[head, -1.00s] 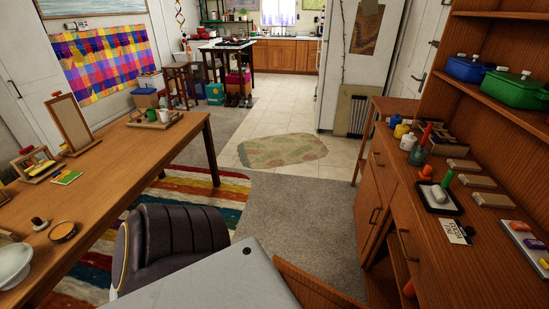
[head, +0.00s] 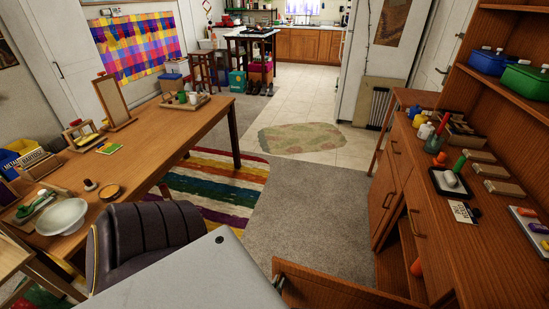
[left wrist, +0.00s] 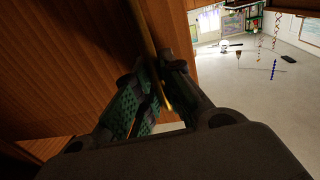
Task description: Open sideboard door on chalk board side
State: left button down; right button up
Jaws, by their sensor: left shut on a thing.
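The wooden sideboard (head: 398,172) stands at the right of the head view. One of its doors (head: 345,290) is swung open, projecting left from the cabinet at the bottom of the view. Part of the open shelf space (head: 396,268) shows behind it. My left gripper (head: 279,284) is at the door's free edge, mostly hidden in the head view. In the left wrist view, my left gripper (left wrist: 155,88) is shut on a thin brass-coloured door handle (left wrist: 152,50), against the wood panel (left wrist: 75,65). My right gripper is not in view.
A long table (head: 170,125) with a white bowl (head: 62,217) is at the left. A dark chair (head: 140,240) stands close to my base. Grey carpet (head: 310,205) lies clear between chair and sideboard. Trays and bottles stand on the sideboard top.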

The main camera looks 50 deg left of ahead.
pick_arm(q)
jog(key=c, duration=1.5)
grip_release()
jog(key=v, duration=0.8)
jog(key=shift+s+d+f, duration=0.2)
jog(key=shift+s+d, duration=0.05)
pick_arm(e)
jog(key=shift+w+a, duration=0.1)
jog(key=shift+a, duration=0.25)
pick_arm(q)
jog(key=shift+w, duration=0.1)
jog(key=shift+r+x, duration=0.2)
jog(key=shift+x, duration=3.95)
